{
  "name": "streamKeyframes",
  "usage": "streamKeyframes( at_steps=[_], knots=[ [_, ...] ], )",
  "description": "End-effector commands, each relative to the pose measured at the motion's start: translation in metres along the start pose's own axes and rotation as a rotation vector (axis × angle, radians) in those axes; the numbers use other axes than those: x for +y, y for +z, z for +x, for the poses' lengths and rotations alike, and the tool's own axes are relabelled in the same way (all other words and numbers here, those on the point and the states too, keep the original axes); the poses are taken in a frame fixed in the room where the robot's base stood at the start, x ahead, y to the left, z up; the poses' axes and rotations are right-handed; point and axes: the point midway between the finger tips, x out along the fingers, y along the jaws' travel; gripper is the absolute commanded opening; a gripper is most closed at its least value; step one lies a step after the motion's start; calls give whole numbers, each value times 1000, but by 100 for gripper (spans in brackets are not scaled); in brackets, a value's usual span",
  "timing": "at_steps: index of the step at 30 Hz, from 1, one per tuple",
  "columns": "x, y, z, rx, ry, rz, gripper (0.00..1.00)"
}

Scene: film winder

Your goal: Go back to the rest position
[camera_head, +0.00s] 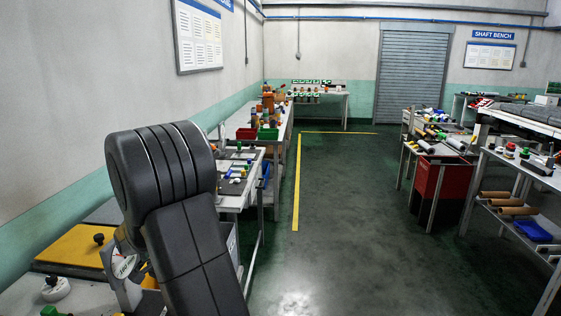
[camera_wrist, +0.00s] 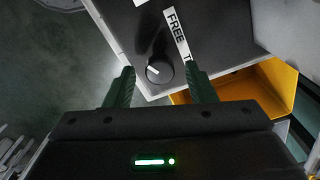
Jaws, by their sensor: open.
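My gripper (camera_wrist: 160,88) shows in the wrist view with its two dark green fingers apart and nothing between them. Beyond the fingertips is a dark panel (camera_wrist: 215,35) with a black round knob (camera_wrist: 159,69) that has a white pointer line. A white label strip (camera_wrist: 177,32) reading "FREE T", partly cut off by a finger, lies beside the knob. I cannot tell how far the fingertips are from the panel. In the head view my dark arm rises at the left over a bench, and the gripper is hidden behind it.
A yellow bin or tray (camera_wrist: 268,88) lies right of the fingers. In the head view, a yellow plate (camera_head: 75,247) and a white knobbed piece (camera_head: 56,289) are on the near left bench. More benches line the left and right. The green floor (camera_head: 335,200) between is clear.

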Motion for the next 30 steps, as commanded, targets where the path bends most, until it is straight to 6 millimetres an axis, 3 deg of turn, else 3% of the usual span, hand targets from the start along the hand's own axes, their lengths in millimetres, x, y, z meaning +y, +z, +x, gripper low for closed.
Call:
streamKeyframes(
  at_steps=[30],
  knots=[
    [-1,0,4,0,0,-823,50]
  ],
)
